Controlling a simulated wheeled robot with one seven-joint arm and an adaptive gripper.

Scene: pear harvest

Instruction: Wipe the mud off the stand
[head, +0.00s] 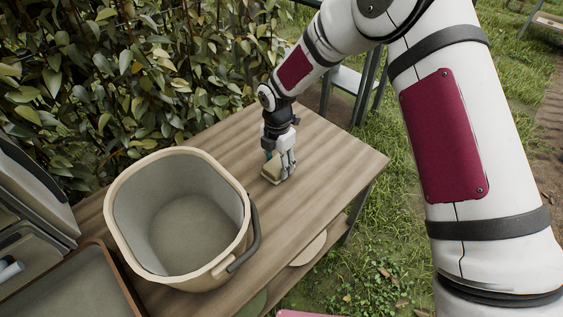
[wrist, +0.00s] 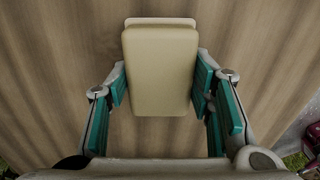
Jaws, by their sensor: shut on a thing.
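The wooden stand (head: 330,155) has a striped brown top, and no mud shows on the part I can see. My gripper (head: 279,174) points down over the stand's top, right of the bucket. It is shut on a beige sponge-like block (head: 270,171). In the wrist view the block (wrist: 160,75) sits between the teal finger pads of my gripper (wrist: 160,92), with a paler layer at its far end. The block is at or very near the wood; I cannot tell if it touches. The wood under it is hidden.
A large empty cream bucket (head: 228,262) with a dark handle stands on the left of the stand. A brown-rimmed tray (head: 70,285) and grey cases (head: 30,200) are at the far left. A leafy hedge (head: 130,70) borders the back. The stand's right end is clear.

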